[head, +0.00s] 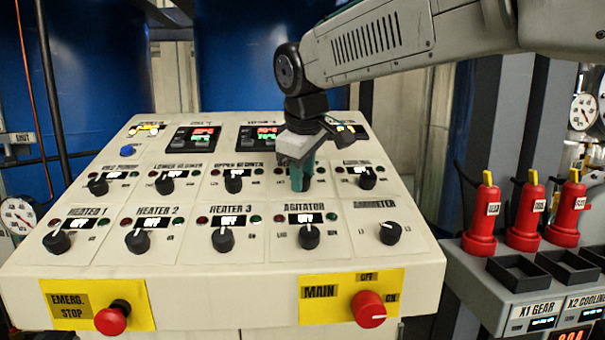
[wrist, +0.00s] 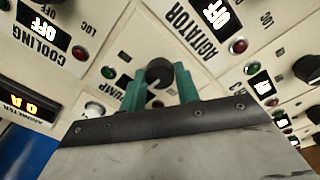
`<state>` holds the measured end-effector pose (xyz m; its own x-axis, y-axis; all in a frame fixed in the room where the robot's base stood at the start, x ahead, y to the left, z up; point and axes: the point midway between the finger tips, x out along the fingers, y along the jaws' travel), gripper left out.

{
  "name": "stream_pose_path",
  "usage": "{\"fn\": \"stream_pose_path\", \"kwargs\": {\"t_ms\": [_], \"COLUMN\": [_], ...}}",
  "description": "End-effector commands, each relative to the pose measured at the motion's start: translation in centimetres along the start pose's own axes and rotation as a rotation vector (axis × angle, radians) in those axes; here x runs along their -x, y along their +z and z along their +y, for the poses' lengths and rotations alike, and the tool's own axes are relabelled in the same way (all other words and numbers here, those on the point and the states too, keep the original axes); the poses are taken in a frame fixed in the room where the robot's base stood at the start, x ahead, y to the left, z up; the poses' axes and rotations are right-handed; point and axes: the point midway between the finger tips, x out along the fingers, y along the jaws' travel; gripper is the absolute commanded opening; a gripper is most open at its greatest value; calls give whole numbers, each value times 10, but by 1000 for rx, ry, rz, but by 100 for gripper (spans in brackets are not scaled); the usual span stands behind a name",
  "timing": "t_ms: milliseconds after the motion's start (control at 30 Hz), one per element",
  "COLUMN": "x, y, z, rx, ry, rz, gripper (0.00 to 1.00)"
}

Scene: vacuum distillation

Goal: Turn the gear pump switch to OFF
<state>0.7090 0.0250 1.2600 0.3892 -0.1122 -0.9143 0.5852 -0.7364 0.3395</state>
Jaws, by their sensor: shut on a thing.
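The gear pump switch is a black round knob (wrist: 159,72) on the sloped control panel (head: 125,210). In the wrist view it sits between the green fingers of my gripper (wrist: 160,86), which are shut on it. A label beside it reads "PUMP", partly covered by my gripper. In the head view my gripper (head: 301,178) points down at the fourth position of the upper knob row and hides the knob, its label and most of its display. The knob's pointer direction and the display's reading cannot be told.
The agitator knob (head: 308,236) is just below my gripper in the head view. The upper heater knob (head: 234,182) and another knob (head: 366,179) flank it. A red emergency stop (head: 112,318) and main switch (head: 368,308) are at the front. Red pump-like bottles (head: 481,222) stand right.

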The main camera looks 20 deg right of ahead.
Motion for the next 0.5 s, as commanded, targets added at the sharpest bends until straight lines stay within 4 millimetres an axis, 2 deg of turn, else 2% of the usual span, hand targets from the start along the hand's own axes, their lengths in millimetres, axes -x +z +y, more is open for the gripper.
{"fn": "stream_pose_path", "kwargs": {"t_ms": [400, 433, 500], "x": [0, 0, 0], "y": [0, 0, 0], "z": [1, 1, 1], "rx": [5, 5, 5], "ry": [2, 2, 1], "rz": [0, 0, 0], "gripper": [9, 40, 53]}}
